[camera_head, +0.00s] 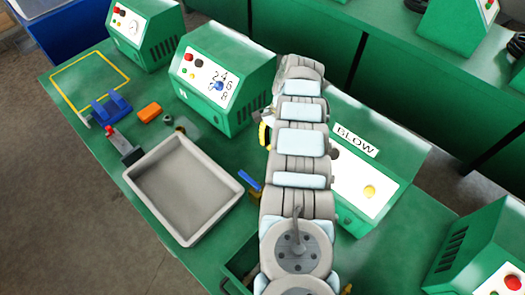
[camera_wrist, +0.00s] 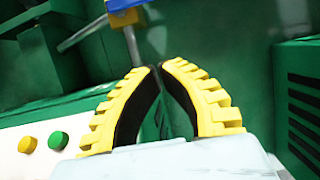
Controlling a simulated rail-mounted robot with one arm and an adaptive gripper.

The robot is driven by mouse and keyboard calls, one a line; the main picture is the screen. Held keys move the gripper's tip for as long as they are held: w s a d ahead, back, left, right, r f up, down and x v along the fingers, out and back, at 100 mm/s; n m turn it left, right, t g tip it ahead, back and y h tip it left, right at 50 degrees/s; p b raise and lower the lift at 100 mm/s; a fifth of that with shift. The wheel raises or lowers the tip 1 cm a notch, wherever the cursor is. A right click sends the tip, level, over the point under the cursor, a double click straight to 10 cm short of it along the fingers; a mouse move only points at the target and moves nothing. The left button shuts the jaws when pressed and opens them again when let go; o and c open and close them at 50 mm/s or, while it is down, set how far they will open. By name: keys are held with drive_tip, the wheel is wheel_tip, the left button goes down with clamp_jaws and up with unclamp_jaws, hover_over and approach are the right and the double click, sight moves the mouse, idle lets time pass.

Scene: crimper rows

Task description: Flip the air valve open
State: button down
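A blue lever (camera_head: 250,180), which looks like the air valve's handle, shows just left of my arm, with a small brass-coloured part (camera_head: 254,197) below it. In the wrist view a blue piece (camera_wrist: 126,4) on a metal fitting sits at the top edge, cut off by the frame; it appears to be the same valve. My gripper (camera_wrist: 158,68) has yellow ribbed fingers with dark pads. Their tips are nearly together with nothing between them, apart from the blue piece and below it in the picture. In the head view my arm hides most of the gripper.
The green BLOW box (camera_head: 400,151) stands right of my arm; its panel shows green (camera_wrist: 58,140) and yellow buttons in the wrist view. A grey tray (camera_head: 152,176), an orange block (camera_head: 149,112) and a blue holder (camera_head: 111,107) lie left. Another green control box (camera_head: 226,65) stands behind.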

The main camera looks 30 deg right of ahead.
sight(250, 181)
drive_tip(key=s+a+f+p, duration=0.2)
drive_tip(key=a+f+p, duration=0.3)
drive_tip(key=f, duration=0.3)
drive_tip(key=shift+s+a, duration=0.15)
drive_tip(key=shift+a, duration=0.65)
drive_tip(key=shift+s+a, duration=0.1)
